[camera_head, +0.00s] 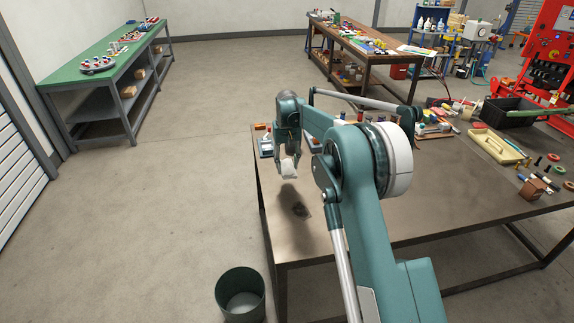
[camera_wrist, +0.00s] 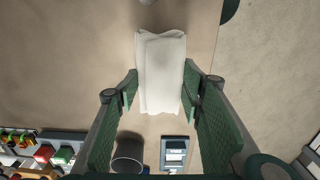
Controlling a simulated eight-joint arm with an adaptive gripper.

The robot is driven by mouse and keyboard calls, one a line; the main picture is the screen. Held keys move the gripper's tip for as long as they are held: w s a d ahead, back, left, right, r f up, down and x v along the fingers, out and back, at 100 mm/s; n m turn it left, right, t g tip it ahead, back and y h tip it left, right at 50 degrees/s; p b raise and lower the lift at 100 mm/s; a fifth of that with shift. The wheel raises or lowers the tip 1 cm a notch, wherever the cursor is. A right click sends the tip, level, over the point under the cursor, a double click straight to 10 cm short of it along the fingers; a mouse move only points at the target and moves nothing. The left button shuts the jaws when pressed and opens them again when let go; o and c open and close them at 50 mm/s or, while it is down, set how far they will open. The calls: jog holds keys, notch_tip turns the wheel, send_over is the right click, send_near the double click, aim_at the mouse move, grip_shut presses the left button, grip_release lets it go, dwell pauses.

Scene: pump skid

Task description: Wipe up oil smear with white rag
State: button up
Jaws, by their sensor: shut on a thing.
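My gripper (camera_head: 289,165) is shut on the white rag (camera_head: 289,168) and holds it above the left part of the brown table. In the wrist view the rag (camera_wrist: 160,72) is a pale folded bundle between the green fingers of my gripper (camera_wrist: 160,92). The oil smear (camera_head: 299,209) is a small dark patch on the bare tabletop, below and slightly right of the rag in the head view. The rag and the smear are apart. I cannot make out the smear in the wrist view.
The brown table (camera_head: 445,213) is mostly bare around the smear. A dark green bin (camera_head: 241,296) stands on the floor by its near left corner. A beige tray (camera_head: 495,147), a black crate (camera_head: 510,112) and small tools lie farther right. Small boxes stand behind my gripper.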

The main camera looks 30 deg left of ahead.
jog(key=s+d+f+b, duration=0.1)
jog(key=s+d+f, duration=0.1)
jog(key=s+d, duration=0.3)
jog(key=d, duration=0.4)
jog(key=shift+s+d, duration=0.15)
jog(key=shift+d, duration=0.05)
dwell(0.5)
